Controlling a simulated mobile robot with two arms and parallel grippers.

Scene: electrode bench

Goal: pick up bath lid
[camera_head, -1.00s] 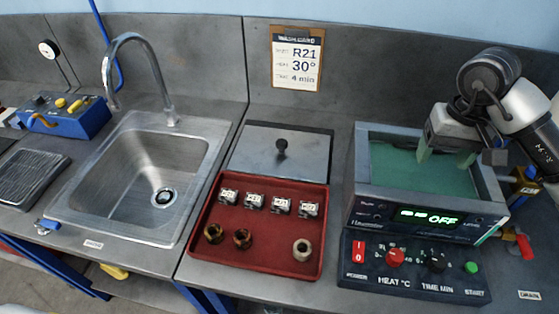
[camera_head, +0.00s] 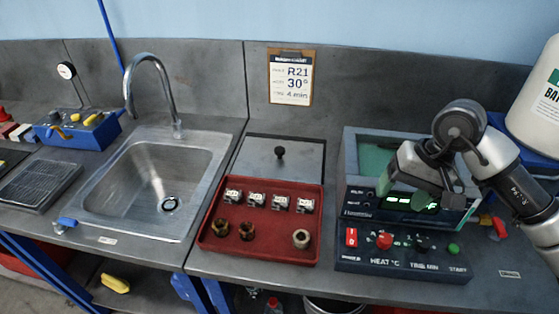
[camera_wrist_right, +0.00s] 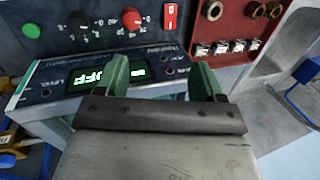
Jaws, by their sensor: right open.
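The bath lid (camera_head: 305,164) is a flat grey plate with a black knob (camera_head: 280,152) on top. It lies on the bench behind the red tray, left of the bath (camera_head: 355,150). The bath is open on top, with green inside. My right gripper (camera_head: 412,192) is in front of the bath's display, to the right of the lid and apart from it. In the right wrist view its two green fingers (camera_wrist_right: 160,80) are spread with nothing held between them. I cannot clearly make out the lid in that view. My left gripper is not in view.
The red tray (camera_head: 211,242) holds several small metal blocks and 3 nuts in front of the lid. The control panel (camera_head: 385,260) sits in front of the bath, whose display reads OFF. A steel sink (camera_head: 100,205) is on the left. A white container (camera_head: 540,105) stands at far right.

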